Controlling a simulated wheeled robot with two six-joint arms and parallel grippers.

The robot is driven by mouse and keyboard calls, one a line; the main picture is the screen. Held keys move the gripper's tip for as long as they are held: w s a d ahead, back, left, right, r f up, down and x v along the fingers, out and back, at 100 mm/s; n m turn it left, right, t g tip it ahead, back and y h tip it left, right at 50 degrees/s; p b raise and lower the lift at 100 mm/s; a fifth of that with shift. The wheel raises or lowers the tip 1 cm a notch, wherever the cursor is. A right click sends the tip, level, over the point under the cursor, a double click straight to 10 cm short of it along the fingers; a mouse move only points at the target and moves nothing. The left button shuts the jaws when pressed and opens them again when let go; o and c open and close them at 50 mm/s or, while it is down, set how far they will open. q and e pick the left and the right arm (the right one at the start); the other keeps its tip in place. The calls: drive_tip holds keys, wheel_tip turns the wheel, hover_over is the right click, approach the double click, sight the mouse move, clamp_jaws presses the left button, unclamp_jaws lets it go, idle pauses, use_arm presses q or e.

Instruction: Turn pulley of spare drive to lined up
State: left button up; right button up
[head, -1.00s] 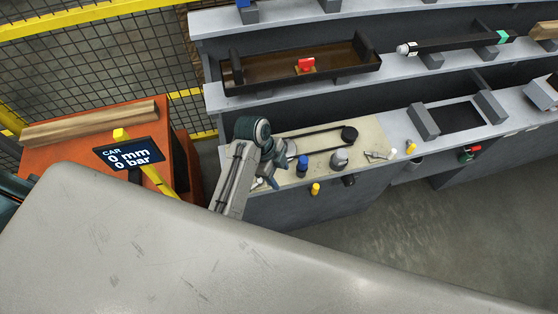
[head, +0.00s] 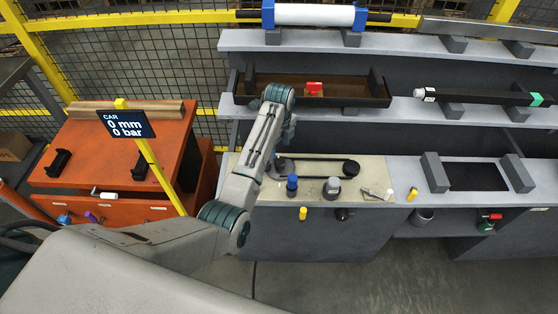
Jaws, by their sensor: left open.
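The spare drive lies on a beige board (head: 388,208) on the lower bench shelf. It has a black belt (head: 318,159) running between a dark right pulley (head: 351,168) and a left pulley (head: 284,166), which is partly hidden by my left arm. Any alignment marks are too small to read. My left gripper (head: 274,168) hangs below the wrist at the left end of the belt, open, with its fingers mostly hidden by the arm. I cannot tell whether it touches the pulley. My right gripper is out of view.
A blue-topped bottle (head: 292,186), a grey knob-like part (head: 332,188) and small tools (head: 375,194) stand in front of the belt. A brown tray (head: 330,92) with a red item sits above. An orange cabinet (head: 105,165) with a display post (head: 130,123) is at left.

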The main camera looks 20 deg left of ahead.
sight(280, 162)
use_arm(q)
wheel_tip(280, 162, down, 8)
drive_tip(key=shift+d+r+p, duration=0.15)
drive_tip(key=shift+r+p, duration=0.1)
drive_tip(key=shift+p, duration=0.05)
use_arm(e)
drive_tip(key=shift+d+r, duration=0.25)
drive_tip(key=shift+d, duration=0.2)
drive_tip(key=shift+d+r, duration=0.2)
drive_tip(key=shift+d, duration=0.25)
use_arm(q)
drive_tip(key=c, duration=1)
drive_tip(key=shift+o, duration=0.2)
drive_tip(key=shift+r+m+p, duration=0.25)
drive_tip(key=shift+m+p, duration=0.15)
drive_tip(key=shift+p, duration=0.2)
drive_tip(key=shift+f+m, duration=0.15)
drive_tip(key=shift+m, duration=0.25)
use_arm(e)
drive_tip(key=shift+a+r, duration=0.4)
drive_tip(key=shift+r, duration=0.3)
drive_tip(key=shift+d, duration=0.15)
use_arm(q)
drive_tip(key=o, duration=1)
drive_tip(key=shift+c, duration=0.2)
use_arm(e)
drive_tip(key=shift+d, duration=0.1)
